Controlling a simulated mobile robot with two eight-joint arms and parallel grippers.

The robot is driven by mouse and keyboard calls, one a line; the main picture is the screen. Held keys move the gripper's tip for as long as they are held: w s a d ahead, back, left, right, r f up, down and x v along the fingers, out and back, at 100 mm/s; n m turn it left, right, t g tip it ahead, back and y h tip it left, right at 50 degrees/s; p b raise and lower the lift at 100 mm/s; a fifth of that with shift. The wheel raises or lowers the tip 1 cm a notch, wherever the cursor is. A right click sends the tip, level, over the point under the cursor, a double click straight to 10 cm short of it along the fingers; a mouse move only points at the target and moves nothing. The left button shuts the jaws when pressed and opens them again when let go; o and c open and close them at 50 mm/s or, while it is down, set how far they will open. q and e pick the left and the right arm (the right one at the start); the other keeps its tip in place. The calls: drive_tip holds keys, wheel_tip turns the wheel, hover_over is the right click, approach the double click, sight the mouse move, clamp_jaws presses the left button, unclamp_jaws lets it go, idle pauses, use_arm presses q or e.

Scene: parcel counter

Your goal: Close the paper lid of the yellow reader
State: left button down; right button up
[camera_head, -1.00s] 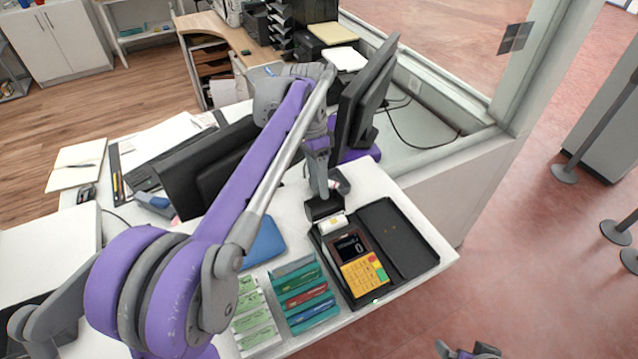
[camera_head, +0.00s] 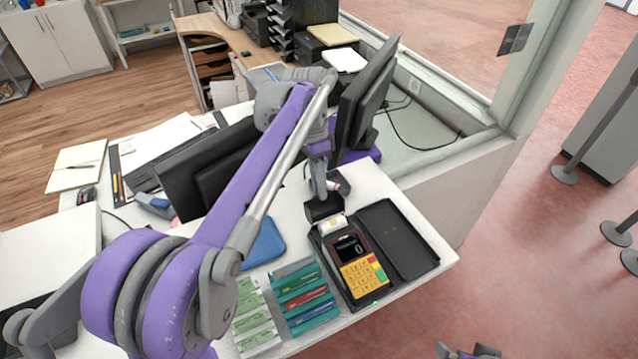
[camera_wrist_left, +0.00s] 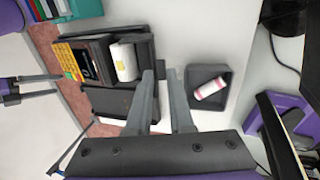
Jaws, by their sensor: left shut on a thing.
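The yellow reader (camera_head: 360,272) sits in a black open case on the counter, its screen reading 0. A white paper roll (camera_head: 333,226) lies exposed in its far end; the roll also shows in the left wrist view (camera_wrist_left: 125,62). The black paper lid (camera_head: 322,208) stands up behind the roll, open. My left gripper (camera_head: 320,192) reaches down to the lid from behind and is shut on it. Its fingers also show in the left wrist view (camera_wrist_left: 160,76), where the exact contact is unclear. My right gripper (camera_head: 470,352) is only partly visible at the bottom edge.
The case's black cover (camera_head: 397,239) lies open right of the reader. A teal tray of coloured items (camera_head: 305,295) and green notes (camera_head: 252,318) lie to its left. A small black tray (camera_wrist_left: 226,76) with a roll is beside the gripper. Monitors (camera_head: 372,95) stand behind.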

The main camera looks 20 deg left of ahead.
sight(328, 215)
use_arm(q)
drive_tip(key=shift+s+d+r+t+y+p, duration=0.35)
drive_tip(key=shift+d+r+t+y, duration=0.2)
drive_tip(key=shift+y, duration=0.25)
drive_tip(key=shift+s+d+r+t+y, duration=0.1)
drive_tip(key=shift+s+d+t+y, duration=0.3)
drive_tip(key=shift+t+y, duration=0.15)
drive_tip(key=shift+s+d+r+t+y, duration=0.2)
drive_tip(key=shift+s+d+t+y, duration=0.55)
drive_tip(key=shift+t+y, duration=0.45)
use_arm(e)
drive_tip(key=shift+w+r, duration=0.3)
drive_tip(key=shift+r, duration=0.4)
use_arm(q)
drive_tip(key=c, duration=0.8)
unclamp_jaws()
drive_tip(key=shift+c, duration=0.2)
drive_tip(key=v, duration=1.1)
drive_tip(key=shift+p, duration=0.4)
use_arm(e)
drive_tip(key=shift+w+r, duration=0.15)
drive_tip(key=shift+r, duration=0.25)
use_arm(q)
drive_tip(key=shift+w+f, duration=0.1)
